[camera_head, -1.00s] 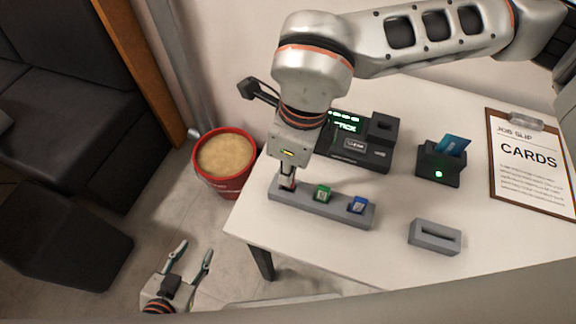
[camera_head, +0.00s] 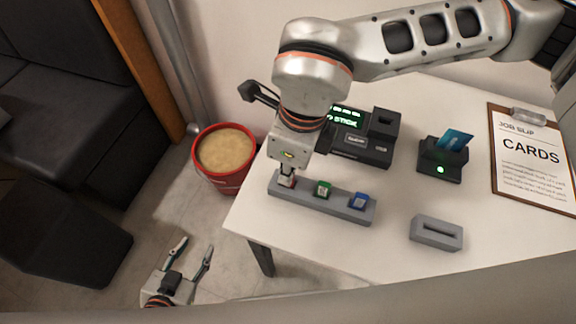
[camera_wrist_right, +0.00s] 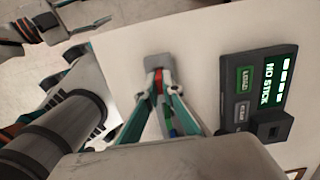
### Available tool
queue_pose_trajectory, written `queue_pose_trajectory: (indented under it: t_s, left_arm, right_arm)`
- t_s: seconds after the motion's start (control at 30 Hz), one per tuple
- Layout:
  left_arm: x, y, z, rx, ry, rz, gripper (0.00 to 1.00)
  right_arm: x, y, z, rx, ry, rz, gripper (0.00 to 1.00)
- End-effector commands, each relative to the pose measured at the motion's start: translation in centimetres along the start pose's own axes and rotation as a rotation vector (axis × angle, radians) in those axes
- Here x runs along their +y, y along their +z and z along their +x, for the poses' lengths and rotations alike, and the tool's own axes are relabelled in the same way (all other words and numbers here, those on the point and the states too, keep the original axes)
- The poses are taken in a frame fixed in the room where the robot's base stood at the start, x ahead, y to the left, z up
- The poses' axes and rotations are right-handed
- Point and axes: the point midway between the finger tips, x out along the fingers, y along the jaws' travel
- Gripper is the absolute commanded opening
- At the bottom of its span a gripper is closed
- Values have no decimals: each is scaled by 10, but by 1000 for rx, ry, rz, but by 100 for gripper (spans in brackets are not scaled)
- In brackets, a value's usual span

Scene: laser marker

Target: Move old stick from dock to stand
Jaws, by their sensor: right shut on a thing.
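A grey stand (camera_head: 335,207) with a row of slots lies near the table's left front edge. A green stick (camera_head: 322,189) and a blue stick (camera_head: 359,201) are in its middle and right slots. My right gripper (camera_head: 286,181) points down at the left slot, shut on a red stick, whose red part shows between the fingertips in the right wrist view (camera_wrist_right: 158,80). The fingers hide how deep it sits. The black dock machine (camera_head: 358,143) stands behind the stand; its display reads "NO STICK" in the right wrist view. My left gripper (camera_head: 190,250) is open and empty, off the table.
A grey block (camera_head: 436,234) with one empty slot lies right of the stand. A black reader (camera_head: 440,163) holds a blue card (camera_head: 454,140). A clipboard (camera_head: 530,158) lies at the right. A red bucket (camera_head: 222,178) stands on the floor left of the table (camera_head: 390,245).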

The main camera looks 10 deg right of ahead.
Motion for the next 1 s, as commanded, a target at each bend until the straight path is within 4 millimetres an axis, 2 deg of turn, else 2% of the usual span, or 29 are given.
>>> queue_pose_trajectory:
  t_s: [0.3, 0.33, 0.4, 0.77, 0.87, 1.0]
  left_arm:
    - [1, 5, -2, -8, 4, 5, 40]
    - [1, 5, -2, -8, 4, 5, 40]
    - [1, 5, -1, -8, 4, 5, 40]
    - [1, 0, 3, 1, 0, -2, 40]
    - [1, 0, 2, 0, 0, -2, 40]
    - [0, 1, 2, -1, 0, -1, 40]
  right_arm:
    - [0, 0, 3, 0, 0, 0, 0]
    - [0, 0, 3, 0, 0, 0, 11]
    - [0, 0, 2, 0, 0, 0, 26]
    - [0, 0, 1, 0, 0, 0, 26]
    - [0, 0, -7, -1, -1, 1, 26]
    - [0, 0, -30, -3, -3, -2, 26]
